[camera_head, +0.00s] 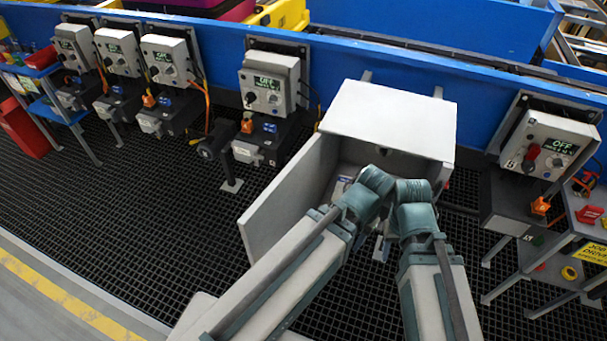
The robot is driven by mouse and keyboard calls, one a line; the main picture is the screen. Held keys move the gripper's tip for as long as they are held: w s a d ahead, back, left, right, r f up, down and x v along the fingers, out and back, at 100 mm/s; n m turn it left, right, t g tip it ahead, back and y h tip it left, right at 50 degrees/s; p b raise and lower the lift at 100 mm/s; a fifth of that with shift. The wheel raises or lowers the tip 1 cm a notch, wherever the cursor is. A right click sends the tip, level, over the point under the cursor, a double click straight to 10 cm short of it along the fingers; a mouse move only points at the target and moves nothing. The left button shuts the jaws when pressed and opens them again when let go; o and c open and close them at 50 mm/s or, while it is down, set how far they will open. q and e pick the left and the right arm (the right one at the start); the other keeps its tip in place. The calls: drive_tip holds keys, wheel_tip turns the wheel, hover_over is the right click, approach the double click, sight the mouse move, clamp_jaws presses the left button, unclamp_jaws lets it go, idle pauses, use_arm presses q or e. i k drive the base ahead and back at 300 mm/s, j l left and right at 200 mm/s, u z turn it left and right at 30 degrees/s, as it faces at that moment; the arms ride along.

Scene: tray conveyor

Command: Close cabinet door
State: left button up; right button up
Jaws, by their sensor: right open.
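A grey-white metal cabinet (388,118) stands in the middle against the blue conveyor frame. Its door (285,197) is open, swung outward on the left side of the cabinet, and the front opening shows behind my arms. My left arm crosses in front of the door's lower part, and my right arm reaches up just right of it. My right gripper (382,246) is small and partly hidden between the two forearms, below the cabinet opening; it is open. I cannot make out my left gripper, which is hidden by the arms. I see no contact with the door.
Control boxes with OFF displays stand left (270,82) and right (549,142) of the cabinet. A small blue table (62,110) and red bin (24,128) stand far left. A grey stand with a yellow sign (592,254) is at right. Black grating lies left of the door.

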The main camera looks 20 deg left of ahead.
sight(286, 202)
drive_tip(key=k+j+z, duration=0.2)
drive_tip(key=j, duration=0.3)
drive_tip(key=k+j+z, duration=0.15)
drive_tip(key=k+j, duration=0.2)
drive_tip(key=k+j+z, duration=0.2)
drive_tip(key=j, duration=0.35)
drive_tip(key=k+j+z, duration=0.1)
drive_tip(key=j, duration=0.3)
drive_tip(key=k+j+z, duration=0.1)
drive_tip(key=j, duration=0.35)
drive_tip(key=k+j+z, duration=0.15)
drive_tip(key=j, duration=0.25)
drive_tip(key=k+j+z, duration=0.1)
drive_tip(key=j, duration=0.25)
drive_tip(key=k, duration=0.1)
